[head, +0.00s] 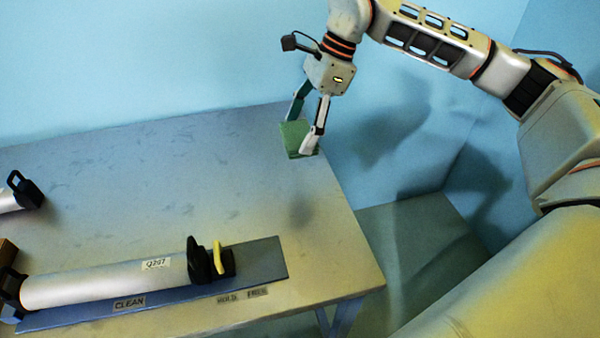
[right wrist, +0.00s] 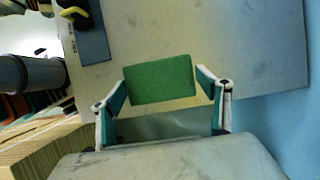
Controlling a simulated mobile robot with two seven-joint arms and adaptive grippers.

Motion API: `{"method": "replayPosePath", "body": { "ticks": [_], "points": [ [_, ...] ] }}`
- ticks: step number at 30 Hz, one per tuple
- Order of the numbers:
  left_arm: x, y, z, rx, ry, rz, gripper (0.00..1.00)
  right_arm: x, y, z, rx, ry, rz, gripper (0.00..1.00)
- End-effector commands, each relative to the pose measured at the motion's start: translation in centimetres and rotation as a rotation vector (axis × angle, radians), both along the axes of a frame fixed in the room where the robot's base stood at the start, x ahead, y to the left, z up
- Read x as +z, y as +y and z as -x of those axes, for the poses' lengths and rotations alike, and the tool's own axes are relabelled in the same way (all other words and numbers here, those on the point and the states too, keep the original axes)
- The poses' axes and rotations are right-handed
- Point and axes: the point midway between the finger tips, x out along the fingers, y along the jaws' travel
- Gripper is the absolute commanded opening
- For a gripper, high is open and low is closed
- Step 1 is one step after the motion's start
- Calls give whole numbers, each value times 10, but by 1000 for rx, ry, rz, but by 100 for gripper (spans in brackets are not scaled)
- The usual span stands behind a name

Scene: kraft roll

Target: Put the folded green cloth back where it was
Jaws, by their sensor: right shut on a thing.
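The folded green cloth (head: 297,138) is between the fingers of my right gripper (head: 307,138), over the table's far right corner area in the head view. In the right wrist view the cloth (right wrist: 160,80) sits between the two fingertips of the right gripper (right wrist: 165,85). The right gripper is shut on it. I cannot tell for sure whether the cloth touches the table (head: 150,190). My left gripper is not in view.
A large pale roll (head: 110,285) labelled Q257 lies on a blue mat (head: 265,258) marked CLEAN, HOLD and FREE. Black end holders (head: 198,262) and a yellow handle (head: 218,258) stand at its right end. Another black-handled thing (head: 27,190) is at the left edge. The table's middle is clear.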

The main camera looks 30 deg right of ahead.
Motion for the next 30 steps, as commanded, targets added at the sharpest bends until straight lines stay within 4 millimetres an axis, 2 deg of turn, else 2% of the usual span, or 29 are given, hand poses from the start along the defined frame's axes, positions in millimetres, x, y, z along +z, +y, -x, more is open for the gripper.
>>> {"method": "replayPosePath", "body": {
  "ticks": [1,3,9,17,25,30],
  "points": [
    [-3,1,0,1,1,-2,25,-16,0,1,0,6,1,56],
    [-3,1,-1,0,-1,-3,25,-33,0,1,0,5,0,56],
    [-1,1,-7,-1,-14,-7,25,-72,0,1,0,5,0,56],
    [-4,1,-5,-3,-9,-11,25,-89,0,0,0,0,0,56],
    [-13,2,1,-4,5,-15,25,-126,0,1,1,4,0,56],
    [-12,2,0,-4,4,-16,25,-128,0,0,1,-2,-1,56]
  ]
}}
